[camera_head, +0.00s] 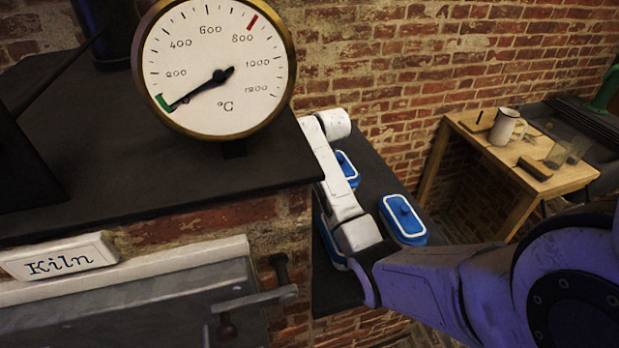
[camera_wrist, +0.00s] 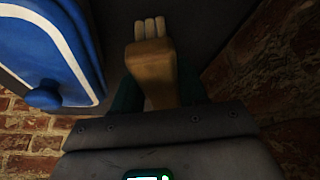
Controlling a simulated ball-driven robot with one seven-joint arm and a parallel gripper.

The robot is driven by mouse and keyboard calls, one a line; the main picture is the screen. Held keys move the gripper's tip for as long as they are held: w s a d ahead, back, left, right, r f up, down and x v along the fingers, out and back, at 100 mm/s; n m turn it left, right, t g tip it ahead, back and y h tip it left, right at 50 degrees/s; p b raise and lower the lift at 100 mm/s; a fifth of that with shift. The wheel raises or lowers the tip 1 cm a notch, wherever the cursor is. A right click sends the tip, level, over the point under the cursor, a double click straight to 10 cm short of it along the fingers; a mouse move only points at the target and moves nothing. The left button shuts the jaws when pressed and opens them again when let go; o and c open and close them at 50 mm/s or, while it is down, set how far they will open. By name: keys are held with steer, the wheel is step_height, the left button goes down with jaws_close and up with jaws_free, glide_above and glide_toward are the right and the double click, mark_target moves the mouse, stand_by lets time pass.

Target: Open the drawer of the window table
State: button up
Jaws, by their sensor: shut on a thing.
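My gripper (camera_wrist: 156,92) shows in the wrist view, shut on a tan, wood-like piece (camera_wrist: 152,62) with several pale tips at its far end. I cannot tell what this piece is. In the head view my pale arm reaches over the dark surface with the blue things, and I cannot make out the fingers there. A wooden table (camera_head: 477,133) stands at the right by the brick wall. Which table is the window table is unclear. No drawer front or handle shows plainly in either view.
Blue white-rimmed boxes with knobs, one of them here (camera_head: 403,220), sit on a dark top (camera_head: 378,190) beside my arm. A similar blue thing (camera_wrist: 50,45) is close in the wrist view. The gauge (camera_head: 217,68) and kiln (camera_head: 130,290) fill the left. A mug (camera_head: 505,127) stands on the wooden table.

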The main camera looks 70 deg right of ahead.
steer(key=shift+f, duration=1.3)
steer(key=shift+f, duration=0.15)
steer(key=o, duration=1.1)
